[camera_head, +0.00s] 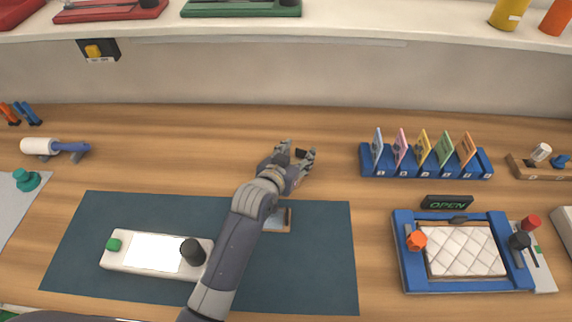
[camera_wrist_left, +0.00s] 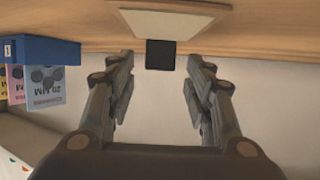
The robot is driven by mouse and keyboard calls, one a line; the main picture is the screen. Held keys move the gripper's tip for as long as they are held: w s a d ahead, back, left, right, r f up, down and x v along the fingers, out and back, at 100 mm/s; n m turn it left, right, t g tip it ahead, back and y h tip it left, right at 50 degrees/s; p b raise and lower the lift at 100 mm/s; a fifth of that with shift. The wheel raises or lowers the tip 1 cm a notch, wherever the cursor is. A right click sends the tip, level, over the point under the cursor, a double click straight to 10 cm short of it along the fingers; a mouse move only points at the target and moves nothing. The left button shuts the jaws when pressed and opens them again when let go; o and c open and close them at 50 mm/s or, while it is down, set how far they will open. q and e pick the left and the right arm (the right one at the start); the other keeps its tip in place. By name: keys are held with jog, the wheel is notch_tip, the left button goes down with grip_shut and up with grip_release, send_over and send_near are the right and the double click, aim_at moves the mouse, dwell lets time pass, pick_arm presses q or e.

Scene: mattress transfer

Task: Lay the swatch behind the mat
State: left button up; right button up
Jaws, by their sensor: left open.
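A dark blue mat (camera_head: 330,270) lies on the wooden table. My left gripper (camera_head: 300,153) is open just behind its back edge, over bare wood. A small black block (camera_head: 301,153) shows between the fingers; the gripper hides what is around it. The left wrist view, which is upside down, shows the black block (camera_wrist_left: 160,55) ahead between the open fingers (camera_wrist_left: 160,75), against a pale flat piece (camera_wrist_left: 170,24) on the wood. This pale piece looks like the swatch, but I cannot be sure. The fingers look apart from the block. My right gripper is not in view.
On the mat are a white tray (camera_head: 112,260) with knobs and a wood-edged, pale blue piece (camera_head: 277,220) partly under my arm. A blue card rack (camera_head: 375,170) stands right of my gripper. A blue frame (camera_head: 403,275) holds a quilted pad (camera_head: 465,250).

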pick_arm(q)
jog(key=v, duration=1)
jog(key=shift+s+a+r, duration=0.1)
jog(key=shift+s+r, duration=0.05)
jog(key=shift+s, duration=0.2)
